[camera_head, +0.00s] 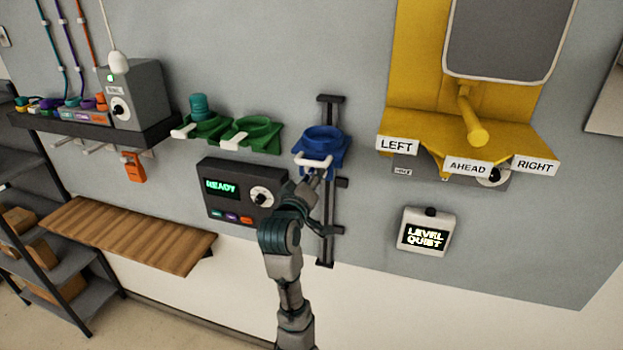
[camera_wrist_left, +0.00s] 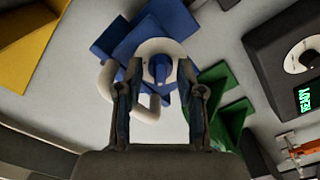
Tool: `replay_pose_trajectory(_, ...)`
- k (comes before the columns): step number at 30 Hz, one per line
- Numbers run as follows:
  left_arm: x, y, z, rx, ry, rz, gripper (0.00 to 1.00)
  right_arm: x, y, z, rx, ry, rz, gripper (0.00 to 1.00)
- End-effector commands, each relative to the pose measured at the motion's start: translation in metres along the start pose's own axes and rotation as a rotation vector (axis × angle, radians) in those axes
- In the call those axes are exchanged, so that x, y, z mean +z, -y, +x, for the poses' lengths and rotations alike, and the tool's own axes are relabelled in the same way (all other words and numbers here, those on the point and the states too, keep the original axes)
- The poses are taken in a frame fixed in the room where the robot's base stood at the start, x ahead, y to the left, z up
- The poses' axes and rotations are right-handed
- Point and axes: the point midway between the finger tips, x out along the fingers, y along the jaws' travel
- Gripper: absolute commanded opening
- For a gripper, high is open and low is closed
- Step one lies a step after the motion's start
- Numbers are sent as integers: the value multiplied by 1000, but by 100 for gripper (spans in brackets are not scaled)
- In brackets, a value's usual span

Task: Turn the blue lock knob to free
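The blue lock knob (camera_wrist_left: 160,69) shows in the left wrist view, on a white round plate (camera_wrist_left: 178,48) under the blue cup holder (camera_wrist_left: 118,40). The blue holder (camera_head: 325,140) sits on a dark vertical rail in the head view, with a white loop handle (camera_head: 314,163) at its front. My left gripper (camera_head: 314,176) is just below the holder. In the left wrist view my left gripper (camera_wrist_left: 159,72) is open, with the knob framed between its fingertips. I cannot tell whether the fingers touch it. The knob is hidden in the head view. My right gripper is not in view.
The dark rail (camera_head: 327,215) runs down the wall. Two green holders (camera_head: 255,133) and a dark READY box (camera_head: 235,190) are to the left. A yellow frame (camera_head: 410,121) with labels and a LEVEL QUIET box (camera_head: 425,232) are to the right.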

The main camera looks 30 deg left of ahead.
Motion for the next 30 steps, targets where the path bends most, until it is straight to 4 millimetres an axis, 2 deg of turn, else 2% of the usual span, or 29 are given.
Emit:
replay_pose_trajectory(7, -1, 0, -3, 1, -2, 0, 38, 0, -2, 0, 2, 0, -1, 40)
replay_pose_trajectory(10, -1, 0, -10, 2, -3, 1, 38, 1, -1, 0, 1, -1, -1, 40)
replay_pose_trajectory(24, 1, 0, -101, 2, -2, 0, 38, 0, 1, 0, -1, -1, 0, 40)
replay_pose_trajectory(30, 2, 0, -117, 0, 1, 1, 38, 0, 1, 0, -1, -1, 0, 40)
